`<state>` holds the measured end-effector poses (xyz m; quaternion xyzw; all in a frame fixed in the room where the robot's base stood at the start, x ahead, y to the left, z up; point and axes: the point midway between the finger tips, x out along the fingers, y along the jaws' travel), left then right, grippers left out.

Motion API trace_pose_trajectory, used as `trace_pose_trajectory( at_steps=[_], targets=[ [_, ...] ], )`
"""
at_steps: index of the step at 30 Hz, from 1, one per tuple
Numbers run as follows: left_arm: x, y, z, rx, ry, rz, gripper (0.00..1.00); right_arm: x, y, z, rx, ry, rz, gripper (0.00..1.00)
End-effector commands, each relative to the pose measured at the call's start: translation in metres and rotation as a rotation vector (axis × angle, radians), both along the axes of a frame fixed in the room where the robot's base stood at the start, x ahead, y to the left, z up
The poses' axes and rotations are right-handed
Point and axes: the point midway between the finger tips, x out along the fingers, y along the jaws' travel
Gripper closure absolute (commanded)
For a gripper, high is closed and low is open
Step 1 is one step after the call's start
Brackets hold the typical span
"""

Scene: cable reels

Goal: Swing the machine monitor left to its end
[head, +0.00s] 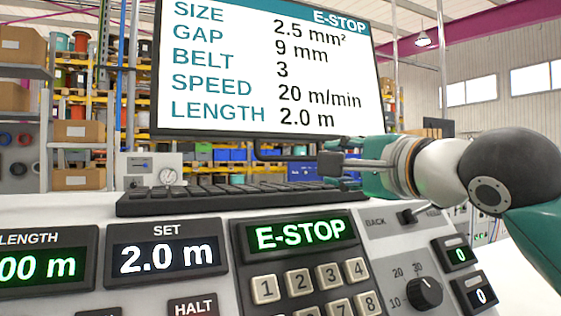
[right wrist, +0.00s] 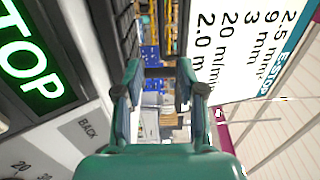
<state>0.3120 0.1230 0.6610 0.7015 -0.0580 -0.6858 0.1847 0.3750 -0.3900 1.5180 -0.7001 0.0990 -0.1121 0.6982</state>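The machine monitor (head: 265,70) is a large dark-framed screen above the console, showing SIZE, GAP, BELT, SPEED, LENGTH and E-STOP. Its screen stands on the right of the right wrist view (right wrist: 240,50). A thin dark bar (head: 285,157), apparently a handle, hangs under its lower edge and runs right towards my right gripper (head: 328,165). That gripper comes from the right, just below the monitor's lower right part. In the right wrist view its fingers (right wrist: 160,75) stand apart, with a dark bar showing between or beyond their tips; contact cannot be told. My left gripper is not in view.
A black keyboard (head: 230,199) lies on the console just below the right gripper. The console carries a green E-STOP display (head: 300,233), a keypad, a SET display (head: 167,256) and a knob (head: 424,292). Shelves with reels and boxes stand behind.

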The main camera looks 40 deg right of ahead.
Motion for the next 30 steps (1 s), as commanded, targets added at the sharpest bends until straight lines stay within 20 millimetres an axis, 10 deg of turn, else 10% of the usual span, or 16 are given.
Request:
trace_pose_trajectory(
  at_steps=[10,30],
  targets=[
    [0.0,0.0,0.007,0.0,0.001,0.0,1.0,0.028,-0.013,0.001,0.0,0.005,-0.014,0.61],
    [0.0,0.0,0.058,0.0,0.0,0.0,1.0,0.145,-0.05,0.005,0.0,0.002,-0.01,0.61]
  ],
)
